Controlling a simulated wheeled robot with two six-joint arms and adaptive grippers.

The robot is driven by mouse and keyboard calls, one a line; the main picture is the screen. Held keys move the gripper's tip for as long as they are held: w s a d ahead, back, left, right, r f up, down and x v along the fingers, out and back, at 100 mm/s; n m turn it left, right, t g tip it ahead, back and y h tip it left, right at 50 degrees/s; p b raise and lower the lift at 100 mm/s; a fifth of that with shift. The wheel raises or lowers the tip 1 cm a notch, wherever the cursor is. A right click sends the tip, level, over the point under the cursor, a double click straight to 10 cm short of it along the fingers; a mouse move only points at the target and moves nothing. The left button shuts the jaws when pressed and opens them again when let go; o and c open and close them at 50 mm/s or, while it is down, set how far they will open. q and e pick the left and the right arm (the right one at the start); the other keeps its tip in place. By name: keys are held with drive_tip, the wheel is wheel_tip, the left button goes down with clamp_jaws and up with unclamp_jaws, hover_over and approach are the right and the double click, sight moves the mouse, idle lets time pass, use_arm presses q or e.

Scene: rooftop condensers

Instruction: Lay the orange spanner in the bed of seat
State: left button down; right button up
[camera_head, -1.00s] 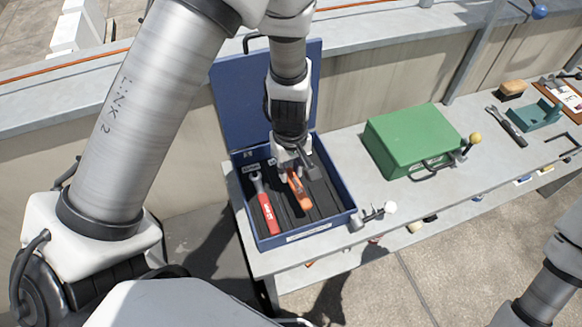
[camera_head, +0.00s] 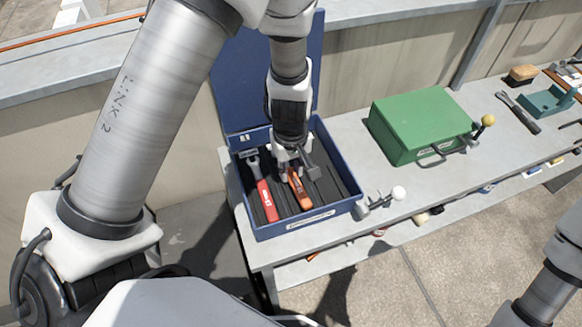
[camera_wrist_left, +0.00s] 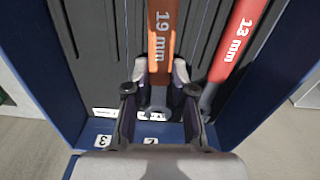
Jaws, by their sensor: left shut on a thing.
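The orange spanner (camera_head: 300,190), marked 19 mm in the left wrist view (camera_wrist_left: 161,40), lies along the open blue case (camera_head: 296,230), over its dark slotted bed. My left gripper (camera_head: 291,168) is over the case and shut on the orange spanner near its head; the head lies between the fingers in the left wrist view (camera_wrist_left: 159,100). A red spanner (camera_head: 264,195), marked 13 mm (camera_wrist_left: 237,40), lies in the case beside the orange one. Whether the orange spanner touches the bed I cannot tell. My right gripper is out of view.
The blue lid (camera_head: 266,75) stands open behind. A closed green case (camera_head: 420,122) stands to the right on the grey bench (camera_head: 360,160). A dark spanner (camera_head: 520,112) lies farther right.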

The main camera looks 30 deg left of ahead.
sight(291, 174)
use_arm(q)
drive_tip(key=shift+f, duration=0.4)
idle(0.3)
drive_tip(key=c, duration=0.9)
unclamp_jaws()
wheel_tip(291, 174, up, 12)
drive_tip(key=shift+r, duration=0.1)
